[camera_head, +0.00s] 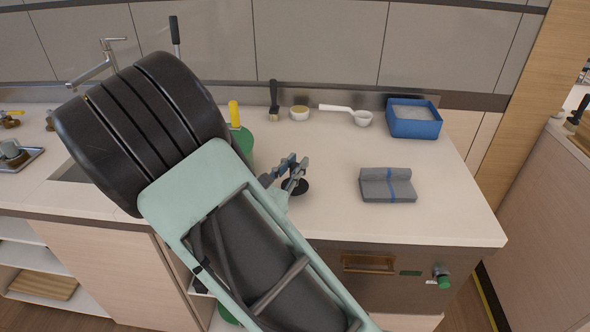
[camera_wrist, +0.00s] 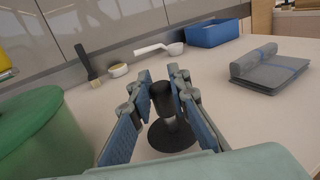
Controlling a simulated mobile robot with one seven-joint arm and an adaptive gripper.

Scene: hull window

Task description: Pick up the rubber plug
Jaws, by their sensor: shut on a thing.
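The rubber plug is black, with a round flat base and an upright stem. In the wrist view the plug (camera_wrist: 172,136) stands between my fingers, its base on or very near the counter. My gripper (camera_wrist: 162,92) is shut on the stem, one finger on each side. In the head view my gripper (camera_head: 291,172) is over the counter, and the plug's dark base (camera_head: 297,187) shows beneath the fingers. The fingers hide part of the stem there.
A folded grey cloth (camera_head: 387,186) with a blue band lies to the right. A green container (camera_wrist: 40,135) is close on the left. The counter's front right is clear.

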